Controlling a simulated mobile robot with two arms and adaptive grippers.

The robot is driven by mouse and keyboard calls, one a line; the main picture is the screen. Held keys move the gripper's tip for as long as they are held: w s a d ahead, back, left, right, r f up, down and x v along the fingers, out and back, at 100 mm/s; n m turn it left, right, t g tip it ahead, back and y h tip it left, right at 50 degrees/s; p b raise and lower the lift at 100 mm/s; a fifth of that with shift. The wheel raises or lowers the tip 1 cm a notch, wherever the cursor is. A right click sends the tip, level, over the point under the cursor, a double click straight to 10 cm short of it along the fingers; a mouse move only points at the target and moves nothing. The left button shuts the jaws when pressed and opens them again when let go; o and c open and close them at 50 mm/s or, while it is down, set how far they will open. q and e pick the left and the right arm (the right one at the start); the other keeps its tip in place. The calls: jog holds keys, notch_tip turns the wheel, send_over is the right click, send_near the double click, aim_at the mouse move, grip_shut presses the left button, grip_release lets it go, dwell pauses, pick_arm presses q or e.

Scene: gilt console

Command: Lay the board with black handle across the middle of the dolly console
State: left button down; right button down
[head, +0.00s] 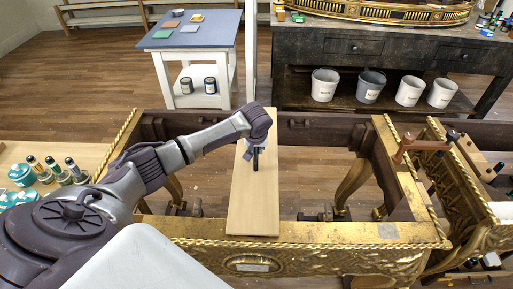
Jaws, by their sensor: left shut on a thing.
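The board with black handle (254,205) is a long pale wooden plank. It lies lengthwise from the back rail to the front gilt rail of the dolly console (330,232), left of the middle of the whole frame. Its near end overlaps the front rail; whether it rests on both rails or hangs just above cannot be told. My left gripper (255,157) reaches in from the left and is shut on the black handle on the board's upper face, largely hiding it. My right gripper is not in view.
The console's open bays show floor and gilt legs. A brown clamp (422,144) sits on its right part. Jars and bottles (50,172) stand on a bench at left. A blue-topped table (192,32) and dark workbench (395,45) with several buckets stand behind.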

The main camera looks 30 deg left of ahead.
pick_arm(q)
jog(key=shift+f, duration=0.1)
dwell(0.4)
jog(key=shift+c, duration=1.3)
grip_release()
jog(key=shift+r+p, duration=4.5)
jog(key=shift+p, duration=0.45)
jog(key=shift+s+f, duration=0.1)
